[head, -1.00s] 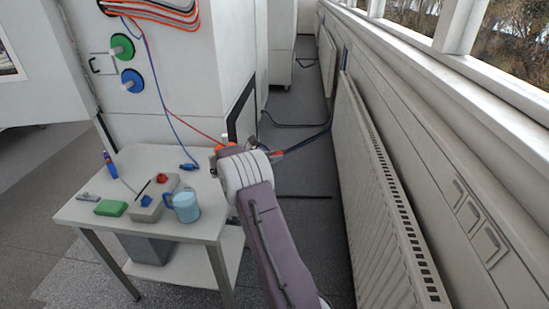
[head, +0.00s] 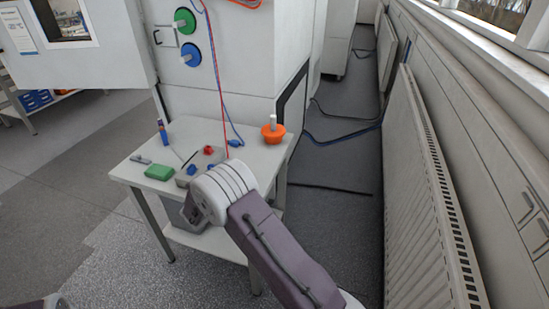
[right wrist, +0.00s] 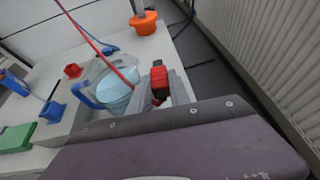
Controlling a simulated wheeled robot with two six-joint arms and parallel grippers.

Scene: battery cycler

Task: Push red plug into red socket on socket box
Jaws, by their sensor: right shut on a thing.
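In the right wrist view my right gripper (right wrist: 160,92) is shut on the red plug (right wrist: 159,80), with the red cable (right wrist: 112,62) running close beside it. The grey socket box (right wrist: 62,125) lies left of the gripper, apart from the plug, and bears the red socket (right wrist: 73,70) and a blue socket (right wrist: 53,110). In the head view the socket box (head: 183,180), with its red socket (head: 208,150), sits on the white table (head: 140,172). My right wrist hides the right fingers and plug there. My left gripper is out of view.
A clear blue mug (right wrist: 112,90) stands between plug and box, partly hidden by the gripper. A green block (head: 159,172) lies left of the box. An orange holder (head: 273,132) stands at the table's right corner; a blue cable (head: 233,130) hangs behind.

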